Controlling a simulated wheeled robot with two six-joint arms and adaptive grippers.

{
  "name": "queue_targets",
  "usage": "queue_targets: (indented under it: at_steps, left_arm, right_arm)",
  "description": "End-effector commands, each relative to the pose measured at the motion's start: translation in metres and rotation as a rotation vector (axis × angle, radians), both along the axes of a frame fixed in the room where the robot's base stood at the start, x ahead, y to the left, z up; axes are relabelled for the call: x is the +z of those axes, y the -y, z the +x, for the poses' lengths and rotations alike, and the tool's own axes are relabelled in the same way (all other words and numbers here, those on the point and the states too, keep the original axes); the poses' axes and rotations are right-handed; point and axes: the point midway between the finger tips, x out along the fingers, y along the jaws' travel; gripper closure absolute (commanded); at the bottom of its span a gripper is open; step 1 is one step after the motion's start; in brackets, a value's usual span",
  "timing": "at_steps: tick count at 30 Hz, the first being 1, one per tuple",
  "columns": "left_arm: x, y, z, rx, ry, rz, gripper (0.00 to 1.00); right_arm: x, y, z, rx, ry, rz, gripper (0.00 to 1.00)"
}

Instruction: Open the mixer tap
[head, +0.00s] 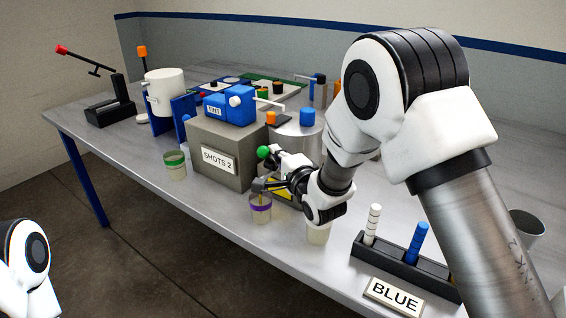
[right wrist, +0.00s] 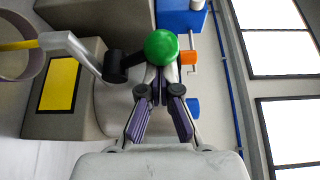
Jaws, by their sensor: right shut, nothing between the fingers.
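The mixer tap has a green ball (head: 263,152) on its handle. In the right wrist view the green ball (right wrist: 160,46) is just beyond my fingertips, with a black valve body (right wrist: 116,66) and grey spout (right wrist: 70,50) beside it. The spout reaches over a cup with a purple band (head: 260,208). My right gripper (head: 276,156) is shut and empty, close to the ball; it also shows in the right wrist view (right wrist: 160,82). I cannot tell whether the fingers touch the ball. My wrist hides part of the tap in the head view. My left gripper is out of view.
A grey block marked SHOTS 2 (head: 230,153) carries a blue TINT dispenser (head: 230,106). A green-banded cup (head: 175,165) stands left of it. A black rack with pegs (head: 400,262) and a BLUE sign (head: 393,297) are at the front right. The front left bench edge is clear.

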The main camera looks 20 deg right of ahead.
Motion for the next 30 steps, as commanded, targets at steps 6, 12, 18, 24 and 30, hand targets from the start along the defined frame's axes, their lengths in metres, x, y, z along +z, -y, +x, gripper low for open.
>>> queue_targets:
  at_steps: [6,12,18,24,30]
  left_arm:
    - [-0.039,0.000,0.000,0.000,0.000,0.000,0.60]
    - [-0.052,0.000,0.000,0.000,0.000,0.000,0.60]
    - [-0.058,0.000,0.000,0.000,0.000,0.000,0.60]
    - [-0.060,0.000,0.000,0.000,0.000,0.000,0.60]
    - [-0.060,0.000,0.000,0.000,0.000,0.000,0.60]
  right_arm:
    - [-0.011,-0.007,-0.005,0.001,0.117,-0.150,1.00]
    - [-0.010,-0.010,-0.008,0.001,0.200,-0.257,1.00]
    - [-0.010,-0.011,-0.009,0.001,0.197,-0.255,1.00]
    - [-0.010,-0.012,-0.009,0.001,0.197,-0.254,1.00]
    - [-0.010,-0.012,-0.009,0.001,0.196,-0.253,1.00]
